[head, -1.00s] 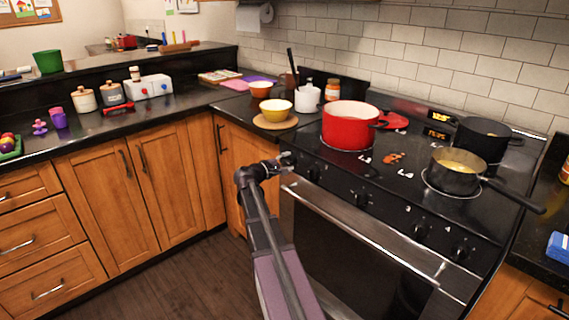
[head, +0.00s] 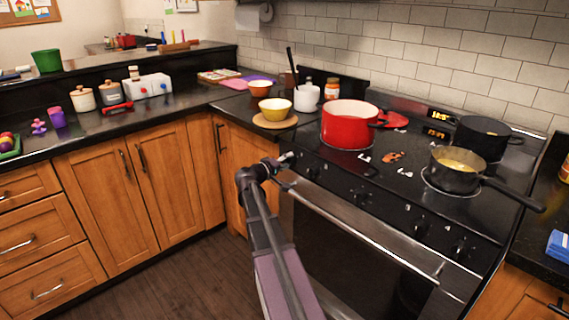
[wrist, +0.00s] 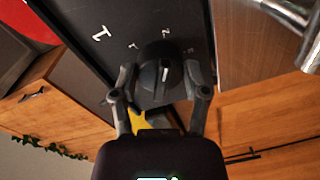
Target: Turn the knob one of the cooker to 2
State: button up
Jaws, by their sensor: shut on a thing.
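The cooker (head: 330,185) has a black front panel with a row of dark knobs. In the wrist view, knob one (wrist: 152,82) is black and round with a white pointer line, beside a large white "1" (wrist: 101,33). Smaller white dial marks surround it; I cannot read them surely. The pointer aims roughly toward the top of that view. My gripper (wrist: 161,97) has one finger on each side of the knob and is shut on it. In the head view my gripper (head: 287,160) is at the left end of the panel, and partly covers this area.
A red pot (head: 347,128), a pan (head: 455,181) with yellow food and a black pot (head: 480,138) stand on the hob. The oven handle (head: 365,232) runs below the knobs. Wooden cabinets (head: 165,180) are to the left. The floor (head: 190,275) in front is clear.

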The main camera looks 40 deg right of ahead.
jog(key=shift+d, duration=0.15)
jog(key=o, duration=1.2)
jog(key=shift+c, duration=0.2)
jog(key=shift+s, duration=0.15)
